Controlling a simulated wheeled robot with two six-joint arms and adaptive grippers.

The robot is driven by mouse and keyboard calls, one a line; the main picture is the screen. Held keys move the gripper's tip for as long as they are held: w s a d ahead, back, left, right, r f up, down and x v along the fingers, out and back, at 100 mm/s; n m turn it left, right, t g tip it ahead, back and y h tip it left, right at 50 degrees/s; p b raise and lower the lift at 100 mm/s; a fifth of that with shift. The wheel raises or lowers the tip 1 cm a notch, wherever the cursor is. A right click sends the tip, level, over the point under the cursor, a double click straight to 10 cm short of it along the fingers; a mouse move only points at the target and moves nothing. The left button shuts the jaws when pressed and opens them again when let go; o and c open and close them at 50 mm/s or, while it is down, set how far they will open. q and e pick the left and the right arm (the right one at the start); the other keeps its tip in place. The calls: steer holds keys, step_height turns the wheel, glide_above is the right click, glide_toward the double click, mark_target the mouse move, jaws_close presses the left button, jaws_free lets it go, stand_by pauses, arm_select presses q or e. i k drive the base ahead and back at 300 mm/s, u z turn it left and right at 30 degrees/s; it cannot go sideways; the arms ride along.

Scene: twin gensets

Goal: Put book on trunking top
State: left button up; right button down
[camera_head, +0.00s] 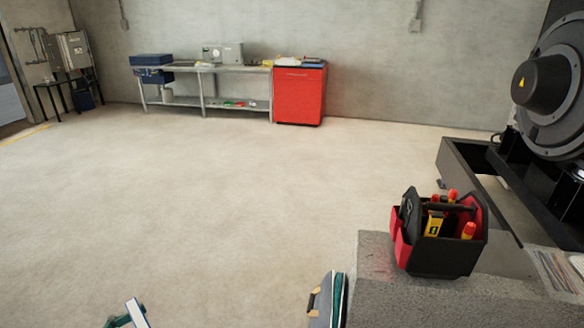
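A slim, upright thing with a grey-blue face and teal edge (338,300) stands at the bottom middle, cut off by the frame; it may be the book, but I cannot tell for sure. A small black and tan piece touches its left side; I cannot tell whether it is a finger of my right gripper. My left gripper (130,316) seems to show at the bottom left as white and teal parts, mostly cut off. A grey speckled block (374,290) at the lower right may be the trunking; its top is partly covered.
A black and red tool caddy (442,258) with several tools stands on the grey block. A genset (548,85) on a black frame is at the right. A workbench (203,68) and red cabinet (298,95) stand at the back wall. The floor between is clear.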

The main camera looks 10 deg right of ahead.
mark_target(374, 250)
steer(key=z, duration=1)
steer(key=i, duration=1.15)
steer(key=z, duration=0.85)
